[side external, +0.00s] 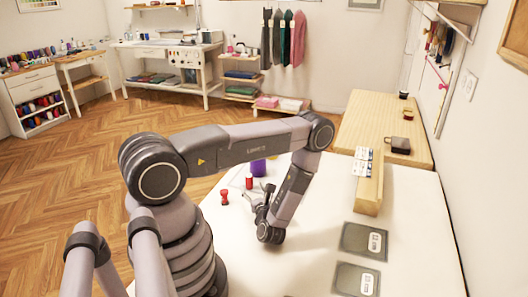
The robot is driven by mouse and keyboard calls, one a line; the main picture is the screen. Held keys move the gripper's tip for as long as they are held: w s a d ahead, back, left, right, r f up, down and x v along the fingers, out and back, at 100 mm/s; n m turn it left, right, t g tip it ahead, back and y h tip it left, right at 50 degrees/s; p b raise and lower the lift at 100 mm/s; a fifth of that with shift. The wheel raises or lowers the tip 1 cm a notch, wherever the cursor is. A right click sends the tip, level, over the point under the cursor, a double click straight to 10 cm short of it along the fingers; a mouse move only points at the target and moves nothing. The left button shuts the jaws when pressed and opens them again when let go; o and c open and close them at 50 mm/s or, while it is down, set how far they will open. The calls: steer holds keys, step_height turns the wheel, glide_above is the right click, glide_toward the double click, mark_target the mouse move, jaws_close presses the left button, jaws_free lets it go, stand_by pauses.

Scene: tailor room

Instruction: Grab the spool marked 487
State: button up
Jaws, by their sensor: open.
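A purple spool (258,167) stands on the white table (405,215), partly behind my arm. A red spool (249,183) stands just in front of it. Another red spool (224,197) stands further left, near the table's left edge. No marking 487 can be read on any of them at this size. My gripper (258,196) is open, low over the table, to the right of the near red spool and in front of the other two. I see nothing held between its fingers, though the wrist partly hides them.
A wooden block (369,190) with small white cards (364,160) stands on the right of the table. Dark pads with white labels (364,240) (356,279) lie at the front right. A wooden table (385,130) adjoins behind. The white table's middle right is clear.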

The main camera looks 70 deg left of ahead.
mark_target(250, 179)
steer(key=shift+w+a, duration=0.2)
steer(key=shift+a, duration=0.85)
steer(key=shift+w+a, duration=0.15)
steer(key=shift+a, duration=0.85)
steer(key=shift+w+a, duration=0.2)
steer(key=shift+a, duration=0.85)
steer(key=c, duration=0.9)
